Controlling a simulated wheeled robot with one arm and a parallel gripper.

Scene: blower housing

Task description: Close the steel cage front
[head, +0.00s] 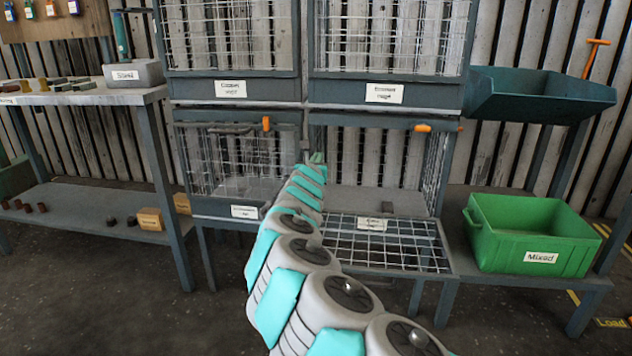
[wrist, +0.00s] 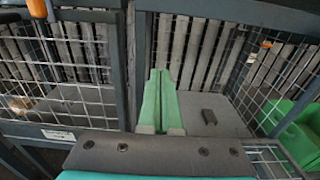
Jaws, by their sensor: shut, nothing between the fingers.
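The steel cage (head: 440,165) is the lower right one of a stack of wire cages. Its mesh front (head: 405,252) hangs folded down, about level, sticking out towards me with a white label on it. The cage opening is clear, and part of the front shows at the lower right of the wrist view (wrist: 272,160). My gripper (head: 316,158) is at the upper left of the opening, near the post between the two lower cages. Its green fingers (wrist: 163,100) are together and empty, pointing into the cage. My arm hides the left edge of the front.
A small dark block (wrist: 209,116) lies on the cage floor. The lower left cage (head: 230,165) has its mesh front up. Orange handles (head: 437,128) sit along the top bars. A green bin (head: 530,235) stands at right, a workbench (head: 80,96) at left.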

